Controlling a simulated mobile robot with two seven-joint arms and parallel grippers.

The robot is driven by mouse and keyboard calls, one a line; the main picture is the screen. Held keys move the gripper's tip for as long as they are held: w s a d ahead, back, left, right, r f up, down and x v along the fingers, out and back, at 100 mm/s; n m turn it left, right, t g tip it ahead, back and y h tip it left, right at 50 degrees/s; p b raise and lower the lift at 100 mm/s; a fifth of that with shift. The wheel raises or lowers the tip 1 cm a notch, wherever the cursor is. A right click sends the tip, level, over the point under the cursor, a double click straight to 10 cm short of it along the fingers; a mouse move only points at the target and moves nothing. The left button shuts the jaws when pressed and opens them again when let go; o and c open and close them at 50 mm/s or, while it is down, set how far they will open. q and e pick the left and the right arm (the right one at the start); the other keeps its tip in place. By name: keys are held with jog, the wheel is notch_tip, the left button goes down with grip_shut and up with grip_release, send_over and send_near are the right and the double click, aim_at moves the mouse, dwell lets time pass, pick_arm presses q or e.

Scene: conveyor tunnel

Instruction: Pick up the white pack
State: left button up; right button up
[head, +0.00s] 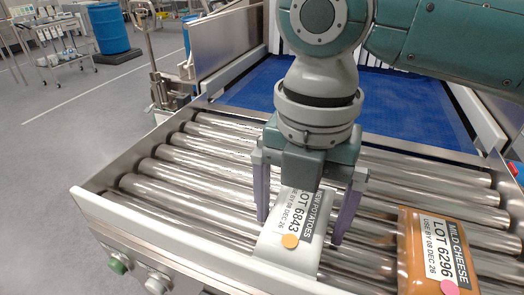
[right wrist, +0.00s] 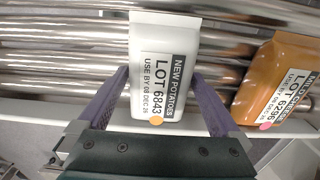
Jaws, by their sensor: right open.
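The white pack (head: 289,243) lies on the metal rollers near their front edge. Its label reads NEW POTATOES, LOT 6843, with an orange dot. My right gripper (head: 301,228) is above it, pointing down, with its two purple fingers open, one on each side of the pack. In the right wrist view the pack (right wrist: 163,62) reaches in between the fingertips of the gripper (right wrist: 160,78). I cannot tell whether the fingers touch it. The gripper body hides the pack's far end in the head view. My left gripper is not in view.
An orange pack (head: 412,262) labelled MILD CHEESE lies to the right on the rollers (head: 200,158); it also shows in the right wrist view (right wrist: 265,80). A blue belt (head: 262,88) lies behind the rollers. A metal rail (head: 165,240) runs along the front. The left rollers are bare.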

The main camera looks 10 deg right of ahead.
aim_at(301, 209)
jog(key=shift+c, duration=0.2)
jog(key=shift+r, duration=0.1)
grip_shut()
dwell(0.5)
notch_tip(301, 209, up, 20)
jog(key=p, duration=0.1)
jog(key=shift+p, duration=0.3)
jog(key=shift+c, duration=1.9)
grip_release()
grip_shut()
